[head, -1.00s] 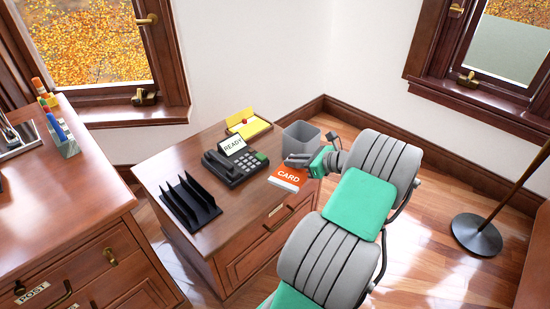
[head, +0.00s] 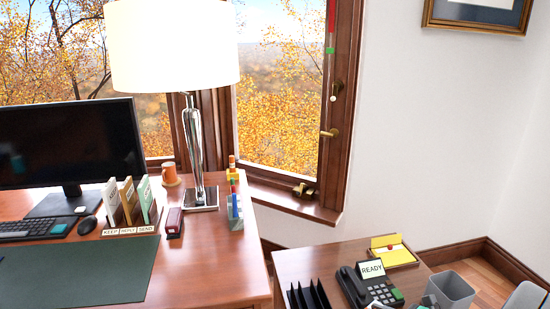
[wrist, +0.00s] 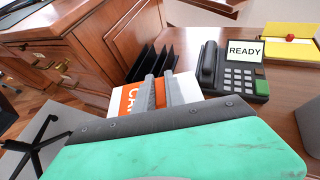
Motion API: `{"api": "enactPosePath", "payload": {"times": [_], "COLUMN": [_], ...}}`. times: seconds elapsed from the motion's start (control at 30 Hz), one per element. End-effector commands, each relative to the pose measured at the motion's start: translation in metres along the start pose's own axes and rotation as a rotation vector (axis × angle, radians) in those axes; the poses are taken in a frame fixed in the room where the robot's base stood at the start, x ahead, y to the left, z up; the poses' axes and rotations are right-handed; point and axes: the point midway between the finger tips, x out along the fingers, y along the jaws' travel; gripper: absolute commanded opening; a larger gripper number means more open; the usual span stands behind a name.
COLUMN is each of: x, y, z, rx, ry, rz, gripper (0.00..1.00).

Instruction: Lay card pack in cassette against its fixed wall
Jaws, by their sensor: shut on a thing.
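The card pack (wrist: 127,100), orange and white with "CARD" lettering, is in the wrist view. My gripper (wrist: 160,92) is shut on it, with grey fingers lying across its top. The pack's near side is hidden by my gripper's dark mount, and part of its lettering is cut off. In the wrist view the pack is in front of the black slotted rack. In the head view the pack is not clearly visible at the bottom edge. I cannot pick out anything that is surely the cassette.
The black rack (head: 308,295), a phone with a READY sign (head: 370,285), a yellow note tray (head: 393,252) and a grey bin (head: 451,290) are at lower right. The large desk (head: 225,275) holds a lamp (head: 198,160), monitor (head: 66,145), KEEP/REPLY/SEND sorter (head: 130,231) and pen holder (head: 235,212).

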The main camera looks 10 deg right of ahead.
Motion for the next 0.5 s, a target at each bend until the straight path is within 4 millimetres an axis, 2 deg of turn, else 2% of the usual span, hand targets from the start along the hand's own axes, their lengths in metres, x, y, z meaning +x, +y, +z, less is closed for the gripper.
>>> {"api": "enactPosePath", "payload": {"times": [0.03, 0.2, 0.3, 0.4, 0.5], "x": [0.003, 0.028, 0.038, 0.046, 0.051], "y": [0.021, 0.095, 0.13, 0.159, 0.176], "z": [0.041, 0.131, 0.177, 0.205, 0.217], "rx": [-0.024, -0.11, -0.158, -0.189, -0.207], "ry": [-0.001, 0.0, -0.001, 0.0, 0.0], "rz": [0.048, 0.222, 0.318, 0.39, 0.43], "gripper": [0.0, 0.0, 0.0, 0.0, 0.0]}}
